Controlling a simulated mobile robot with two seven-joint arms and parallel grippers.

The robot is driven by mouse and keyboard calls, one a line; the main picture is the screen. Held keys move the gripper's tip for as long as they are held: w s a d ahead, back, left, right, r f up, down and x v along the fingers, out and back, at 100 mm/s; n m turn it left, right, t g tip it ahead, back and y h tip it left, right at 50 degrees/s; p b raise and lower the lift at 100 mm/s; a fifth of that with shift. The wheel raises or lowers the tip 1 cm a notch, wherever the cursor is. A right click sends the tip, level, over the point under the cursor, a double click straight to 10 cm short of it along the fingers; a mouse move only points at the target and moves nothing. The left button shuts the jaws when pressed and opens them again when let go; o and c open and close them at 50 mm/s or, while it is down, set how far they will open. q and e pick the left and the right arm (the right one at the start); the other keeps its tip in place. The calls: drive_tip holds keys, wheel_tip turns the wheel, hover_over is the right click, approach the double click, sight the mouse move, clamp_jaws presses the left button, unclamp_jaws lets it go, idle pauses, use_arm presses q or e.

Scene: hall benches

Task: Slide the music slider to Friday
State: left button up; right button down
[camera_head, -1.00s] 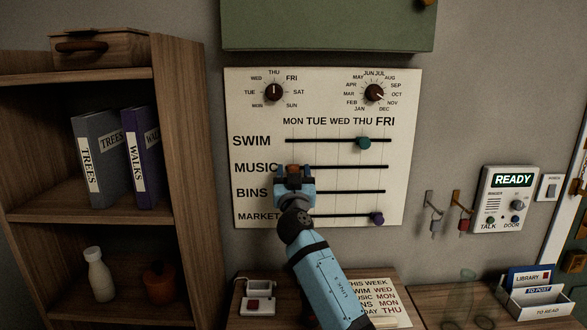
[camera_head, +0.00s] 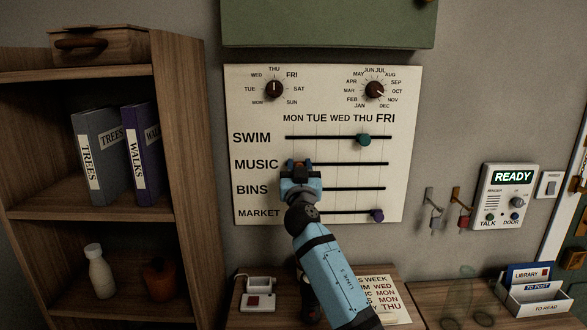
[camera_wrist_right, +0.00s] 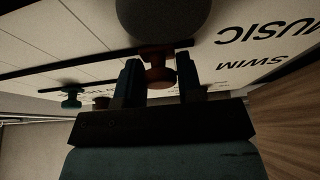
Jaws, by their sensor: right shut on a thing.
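The planner board (camera_head: 330,100) hangs on the wall with horizontal slots marked SWIM, MUSIC, BINS and MARKET under the headings MON to FRI. My right gripper (camera_head: 300,167) is at the left part of the MUSIC slot, between the MON and TUE columns. It is shut on the music slider, an orange-brown knob (camera_wrist_right: 157,65) seen between the fingers (camera_wrist_right: 159,82) in the right wrist view. In the head view my gripper mostly hides this knob. FRI (camera_head: 385,119) heads the right end of the slots. My left gripper is not in view.
The teal swim slider (camera_head: 363,140) sits near THU, and the purple market slider (camera_head: 377,215) near FRI. A grey knob (camera_wrist_right: 165,15) is close to my fingers in the wrist view. The MUSIC slot right of my gripper is clear. A bookshelf (camera_head: 184,180) stands left.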

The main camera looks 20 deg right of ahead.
sight(384, 157)
drive_tip(key=s+d+p, duration=0.1)
drive_tip(key=s+d, duration=0.1)
drive_tip(key=d, duration=0.4)
drive_tip(key=s+d+p, duration=0.1)
drive_tip(key=s+d, duration=0.1)
drive_tip(key=d, duration=0.5)
drive_tip(key=s+d+p, duration=0.1)
drive_tip(key=d, duration=0.6)
drive_tip(key=shift+s, duration=0.4)
drive_tip(key=shift+s+d, duration=0.15)
drive_tip(key=shift+d, duration=0.45)
drive_tip(key=c, duration=1.2)
unclamp_jaws()
drive_tip(key=o, duration=0.4)
drive_tip(key=shift+d, duration=0.1)
drive_tip(key=shift+s+d, duration=0.1)
